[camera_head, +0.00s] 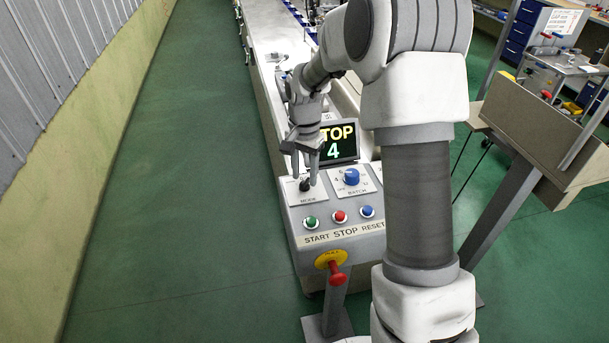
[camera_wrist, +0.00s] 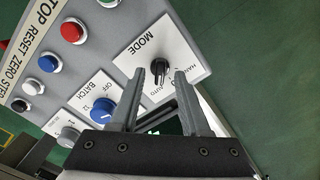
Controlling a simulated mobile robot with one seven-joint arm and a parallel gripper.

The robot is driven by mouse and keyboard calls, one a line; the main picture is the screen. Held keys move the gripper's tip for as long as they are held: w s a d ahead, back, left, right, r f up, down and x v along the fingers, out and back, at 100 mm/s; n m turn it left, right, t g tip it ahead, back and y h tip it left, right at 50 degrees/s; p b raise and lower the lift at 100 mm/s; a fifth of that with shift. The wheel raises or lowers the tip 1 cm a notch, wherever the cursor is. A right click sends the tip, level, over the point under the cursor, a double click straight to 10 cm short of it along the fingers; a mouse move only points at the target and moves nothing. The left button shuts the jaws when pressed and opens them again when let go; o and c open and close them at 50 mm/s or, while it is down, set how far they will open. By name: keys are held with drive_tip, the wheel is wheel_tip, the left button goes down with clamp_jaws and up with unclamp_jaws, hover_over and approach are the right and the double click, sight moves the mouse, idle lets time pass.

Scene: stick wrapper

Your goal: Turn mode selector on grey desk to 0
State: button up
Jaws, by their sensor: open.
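The mode selector is a small black knob (camera_head: 305,184) on a white plate marked MODE, at the upper left of the grey desk's (camera_head: 325,221) sloped face. In the wrist view the knob (camera_wrist: 158,67) shows between the fingertips, with the labels HAND and AUTO and a partly covered mark near it. Which mark it points to is unclear. My gripper (camera_head: 304,172) is open, pointing down over the knob with a finger on either side. In the wrist view the open fingers (camera_wrist: 161,74) straddle it; I cannot tell whether they touch it.
A blue BATCH knob (camera_head: 351,176) sits right of the selector. Green (camera_head: 311,222), red (camera_head: 340,216) and blue (camera_head: 367,211) buttons lie below, above a red emergency stop (camera_head: 336,277). A display (camera_head: 338,143) reading STOP 4 stands behind. The green floor at left is clear.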

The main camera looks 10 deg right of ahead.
drive_tip(key=shift+f, duration=0.55)
clamp_jaws()
